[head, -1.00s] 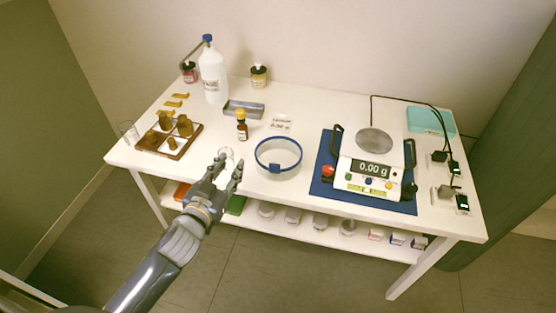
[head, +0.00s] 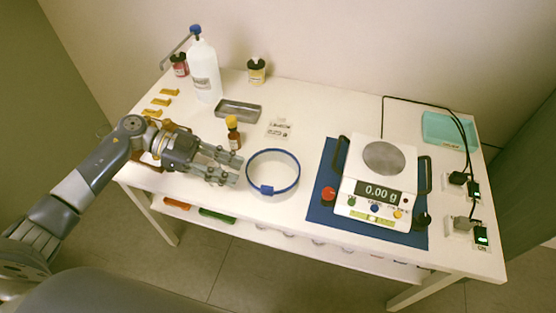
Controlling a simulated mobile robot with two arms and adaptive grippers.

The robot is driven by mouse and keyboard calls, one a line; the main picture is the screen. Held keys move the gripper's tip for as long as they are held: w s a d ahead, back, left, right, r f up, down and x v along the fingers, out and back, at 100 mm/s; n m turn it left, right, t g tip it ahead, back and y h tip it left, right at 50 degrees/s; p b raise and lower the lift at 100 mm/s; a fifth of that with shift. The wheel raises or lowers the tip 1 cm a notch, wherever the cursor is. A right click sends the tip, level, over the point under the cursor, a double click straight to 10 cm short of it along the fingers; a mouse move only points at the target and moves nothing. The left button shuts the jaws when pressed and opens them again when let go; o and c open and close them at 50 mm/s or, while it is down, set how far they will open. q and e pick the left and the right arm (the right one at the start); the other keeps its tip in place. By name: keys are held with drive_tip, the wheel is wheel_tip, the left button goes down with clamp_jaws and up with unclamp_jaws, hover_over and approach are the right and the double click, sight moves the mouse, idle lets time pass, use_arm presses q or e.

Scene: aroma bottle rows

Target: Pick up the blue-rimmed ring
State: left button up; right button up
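The blue-rimmed ring (head: 267,190) lies on the white table left of the scale, with a blue tab at its front. My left gripper (head: 239,169) reaches in from the left, low over the table. Its two fingers are spread apart and point right at the ring's left side. The fingertips are very close to the rim; I cannot tell whether they touch it. Nothing shows between the fingers. My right gripper is not in view.
A brown bottle with yellow cap (head: 233,133) stands just behind my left gripper. A metal tray (head: 238,111) and paper label (head: 279,129) lie behind the ring. The scale (head: 378,190) stands on a blue mat (head: 318,208) to the right. My arm partly hides a wooden rack.

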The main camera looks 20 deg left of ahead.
sight(265, 186)
use_arm(q)
drive_tip(key=d, duration=0.1)
drive_tip(key=d+f, duration=0.1)
drive_tip(key=d, duration=0.1)
drive_tip(key=s+d, duration=0.1)
drive_tip(key=shift+d+f+p, duration=0.25)
drive_tip(key=shift+d+p, duration=0.1)
drive_tip(key=shift+p, duration=0.05)
drive_tip(key=shift+w+d+f, duration=0.15)
drive_tip(key=shift+d, duration=0.1)
drive_tip(key=p+x, duration=0.1)
drive_tip(key=x, duration=0.3)
drive_tip(key=shift+d, duration=0.5)
drive_tip(key=shift+f, duration=0.1)
drive_tip(key=shift+c, duration=0.6)
clamp_jaws()
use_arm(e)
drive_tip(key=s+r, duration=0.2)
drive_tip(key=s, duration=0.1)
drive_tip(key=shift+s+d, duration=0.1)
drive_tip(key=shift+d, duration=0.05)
